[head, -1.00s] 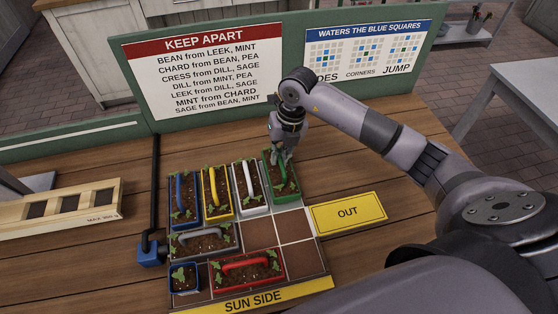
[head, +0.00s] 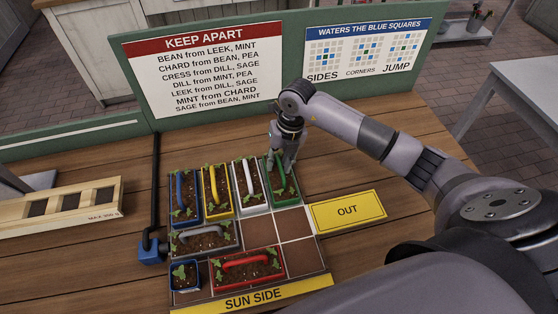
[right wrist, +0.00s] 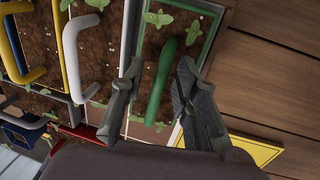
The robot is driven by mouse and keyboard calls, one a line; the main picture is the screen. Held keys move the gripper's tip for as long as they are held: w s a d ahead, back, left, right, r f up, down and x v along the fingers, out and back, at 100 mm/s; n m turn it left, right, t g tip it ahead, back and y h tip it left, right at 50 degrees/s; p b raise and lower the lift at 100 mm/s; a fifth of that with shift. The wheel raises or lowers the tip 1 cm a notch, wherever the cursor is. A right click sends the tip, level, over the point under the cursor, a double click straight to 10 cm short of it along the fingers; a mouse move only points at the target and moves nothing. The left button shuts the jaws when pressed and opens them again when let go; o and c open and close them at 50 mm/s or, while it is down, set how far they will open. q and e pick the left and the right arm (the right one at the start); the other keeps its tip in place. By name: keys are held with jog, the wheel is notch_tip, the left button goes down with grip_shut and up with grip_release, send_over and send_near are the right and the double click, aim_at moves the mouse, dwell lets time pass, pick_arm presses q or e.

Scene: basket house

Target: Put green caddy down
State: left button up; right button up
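The green caddy (head: 282,181), with soil, seedlings and a green handle, sits at the far right corner of the tiled bed (head: 294,225), beside the white caddy (head: 250,187). My right gripper (head: 284,160) is just above its far end. In the right wrist view the gripper's fingers (right wrist: 158,88) are spread to either side of the green handle (right wrist: 164,80), with gaps between them and it. The caddy appears to rest flat on the bed. My left gripper is not in view.
Yellow (head: 217,191), blue (head: 185,197), grey (head: 204,239), red (head: 247,267) and small blue (head: 184,276) caddies share the bed. Bare tiles show at middle right. A yellow OUT pad (head: 347,211) lies right. A wooden tray (head: 62,207) lies left. Sign boards (head: 205,68) stand behind.

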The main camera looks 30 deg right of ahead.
jog(key=shift+r, duration=0.15)
notch_tip(320, 180, up, 12)
jog(key=d+b, duration=0.1)
jog(key=d, duration=0.1)
jog(key=shift+s+b, duration=0.25)
jog(key=shift+b, duration=0.15)
